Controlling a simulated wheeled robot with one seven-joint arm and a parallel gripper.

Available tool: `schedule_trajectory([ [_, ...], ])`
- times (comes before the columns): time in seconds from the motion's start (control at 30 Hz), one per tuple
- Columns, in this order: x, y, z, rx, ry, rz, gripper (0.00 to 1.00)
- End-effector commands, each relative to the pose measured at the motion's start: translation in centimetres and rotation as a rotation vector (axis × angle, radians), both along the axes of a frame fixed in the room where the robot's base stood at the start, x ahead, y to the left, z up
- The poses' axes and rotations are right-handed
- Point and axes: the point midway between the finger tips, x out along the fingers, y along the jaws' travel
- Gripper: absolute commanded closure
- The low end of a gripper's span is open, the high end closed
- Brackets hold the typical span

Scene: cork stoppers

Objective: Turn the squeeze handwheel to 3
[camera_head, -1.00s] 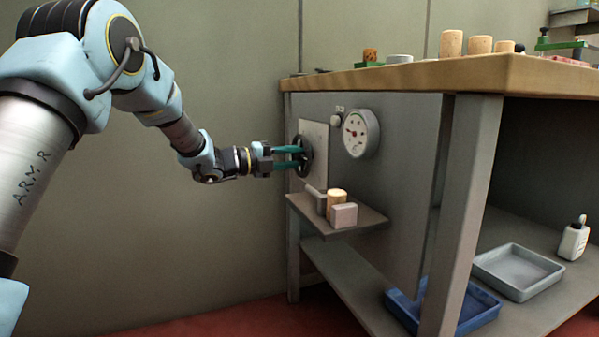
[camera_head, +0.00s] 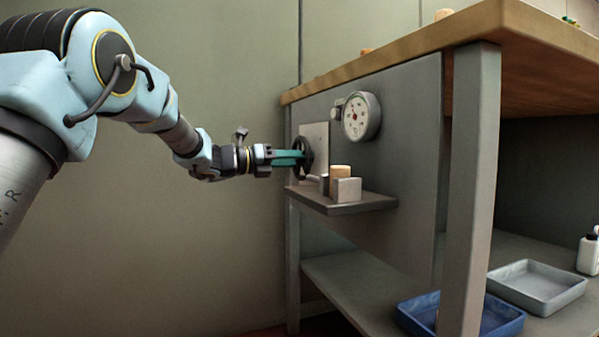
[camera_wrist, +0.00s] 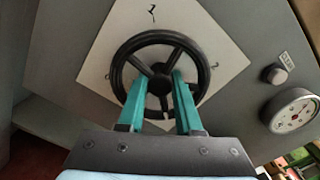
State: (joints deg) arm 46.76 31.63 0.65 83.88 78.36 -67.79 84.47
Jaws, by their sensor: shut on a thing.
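The black handwheel (camera_head: 307,157) is mounted on a pale square plate on the bench's grey side panel. In the wrist view the handwheel (camera_wrist: 181,48) shows a round rim, spokes and a central hub. The pale plate (camera_wrist: 222,42) bears dark marks around the wheel, one at the top and others to the sides; I cannot read them surely. My gripper (camera_head: 301,158) reaches the wheel from the left. In the wrist view its teal fingers (camera_wrist: 158,88) are shut on the wheel, one each side of the lower hub and spoke area, hiding part of the rim.
A white round gauge (camera_head: 360,116) and a small knob (camera_wrist: 275,75) sit right of the plate. Below, a small shelf (camera_head: 345,206) holds a cork (camera_head: 341,172) and a grey block (camera_head: 347,190), close under the wheel. The wooden bench top (camera_head: 400,52) overhangs above.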

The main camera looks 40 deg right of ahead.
Motion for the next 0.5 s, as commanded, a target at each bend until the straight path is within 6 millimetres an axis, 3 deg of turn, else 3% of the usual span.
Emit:
schedule_trajectory([
  [0.5,0.14,0.10,-0.25,-0.022,-0.070,0.000,1.00],
])
